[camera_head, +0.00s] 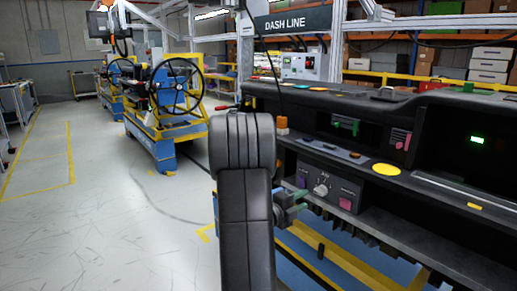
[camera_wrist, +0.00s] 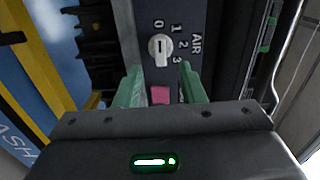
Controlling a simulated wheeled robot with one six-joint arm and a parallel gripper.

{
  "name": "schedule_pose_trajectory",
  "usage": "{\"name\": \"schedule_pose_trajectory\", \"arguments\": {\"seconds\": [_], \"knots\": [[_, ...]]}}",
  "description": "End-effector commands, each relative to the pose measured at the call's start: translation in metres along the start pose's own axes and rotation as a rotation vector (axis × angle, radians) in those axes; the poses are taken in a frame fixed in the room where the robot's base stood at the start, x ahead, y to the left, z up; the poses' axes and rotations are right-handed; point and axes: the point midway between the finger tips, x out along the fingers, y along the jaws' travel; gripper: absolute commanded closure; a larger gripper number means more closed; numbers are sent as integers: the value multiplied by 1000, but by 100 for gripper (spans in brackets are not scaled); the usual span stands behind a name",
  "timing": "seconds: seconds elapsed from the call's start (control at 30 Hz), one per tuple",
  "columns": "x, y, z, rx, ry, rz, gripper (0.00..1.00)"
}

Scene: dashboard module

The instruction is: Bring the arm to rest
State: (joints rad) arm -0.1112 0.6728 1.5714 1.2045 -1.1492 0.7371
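My gripper (camera_wrist: 160,70) has two green fingers standing apart with nothing between them, so it is open. In the wrist view it faces the dashboard's AIR panel (camera_wrist: 185,22). A white knob (camera_wrist: 160,47) shows just beyond the fingertips, and a pink square (camera_wrist: 160,95) shows between the fingers. I cannot tell whether a finger touches the panel. In the head view my gripper (camera_head: 297,203) is partly hidden behind my dark arm, just left of the control panel with the knob (camera_head: 321,190).
The dark dashboard module (camera_head: 400,110) fills the right side, with a yellow disc (camera_head: 386,169) on its ledge and an orange-topped block (camera_head: 282,126) at its left end. Yellow and blue framing (camera_head: 340,262) lies below. Open floor (camera_head: 110,220) is at the left; a blue cart (camera_head: 160,145) stands behind.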

Motion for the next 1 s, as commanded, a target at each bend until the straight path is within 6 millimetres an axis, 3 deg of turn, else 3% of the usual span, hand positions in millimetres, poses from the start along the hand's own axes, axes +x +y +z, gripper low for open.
{"name": "schedule_pose_trajectory", "arguments": {"seconds": [0.4, 1.0], "knots": [[-78, 0, 0, -1, -4, 0, 64], [45, 0, -1, 2, 4, -1, 64]]}}
